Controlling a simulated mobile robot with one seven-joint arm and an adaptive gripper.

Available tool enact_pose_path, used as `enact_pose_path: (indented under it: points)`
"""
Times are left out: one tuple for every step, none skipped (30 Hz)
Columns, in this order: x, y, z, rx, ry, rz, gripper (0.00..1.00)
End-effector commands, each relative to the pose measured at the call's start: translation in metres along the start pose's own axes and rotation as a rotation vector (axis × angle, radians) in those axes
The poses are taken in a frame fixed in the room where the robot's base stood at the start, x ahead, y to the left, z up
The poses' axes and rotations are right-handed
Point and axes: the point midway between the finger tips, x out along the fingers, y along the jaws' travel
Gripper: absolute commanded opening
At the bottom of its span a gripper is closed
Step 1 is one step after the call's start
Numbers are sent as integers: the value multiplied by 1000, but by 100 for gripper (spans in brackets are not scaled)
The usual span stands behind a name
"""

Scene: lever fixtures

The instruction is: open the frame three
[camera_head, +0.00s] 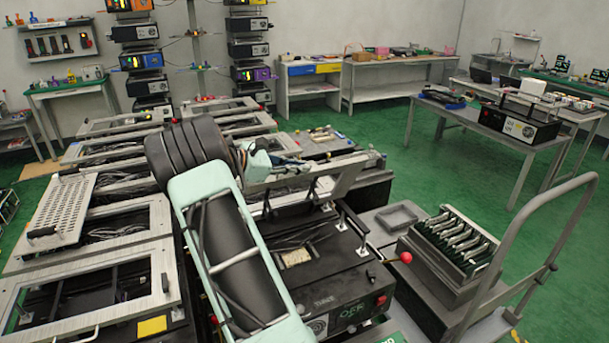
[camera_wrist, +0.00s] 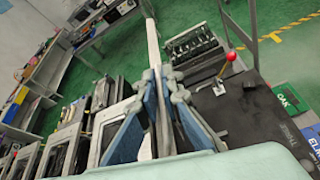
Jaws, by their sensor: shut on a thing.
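The fixture marked THREE (camera_head: 325,300) is a black box at lower centre in the head view, partly hidden by my arm. Its grey frame (camera_head: 343,180) is tilted up off the box, and dark cables show in the opening beneath. My gripper (camera_head: 262,163) is at the raised frame's left end, partly behind my arm. In the wrist view my gripper (camera_wrist: 158,88) has its blue-grey fingers closed around the thin pale edge of the frame (camera_wrist: 153,45). A lever with a red ball (camera_head: 406,257) stands at the box's right side. It also shows in the wrist view (camera_wrist: 231,57).
Several other framed fixtures (camera_head: 95,280) lie to the left, one with a perforated plate (camera_head: 62,210). A cart with a grey handle (camera_head: 535,250) and a rack of slotted parts (camera_head: 458,238) stands close on the right. Green floor (camera_head: 375,135) is clear behind, before the workbenches.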

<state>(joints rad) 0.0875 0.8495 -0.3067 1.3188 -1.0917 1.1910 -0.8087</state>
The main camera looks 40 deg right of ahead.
Motion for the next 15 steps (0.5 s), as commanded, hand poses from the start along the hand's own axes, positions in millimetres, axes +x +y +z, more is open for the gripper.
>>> enact_pose_path:
  points:
    - [-1,8,3,3,1,1,0]
    - [-1,12,3,2,1,0,0]
    - [-1,17,4,2,0,0,0]
    - [-2,21,4,2,0,1,0]
    - [-2,24,4,2,0,1,0]
    - [-2,29,4,2,1,1,0]
    - [-2,33,5,2,1,1,0]
    - [-2,36,5,2,1,1,0]
    - [-2,40,5,2,1,1,0]
    - [-3,44,5,2,1,1,0]
    - [-2,46,5,2,1,1,0]
    - [-2,50,4,2,1,0,0]
    - [-2,53,5,2,2,1,0]
    - [-2,56,5,2,2,1,0]
    - [-2,59,4,2,1,1,0]
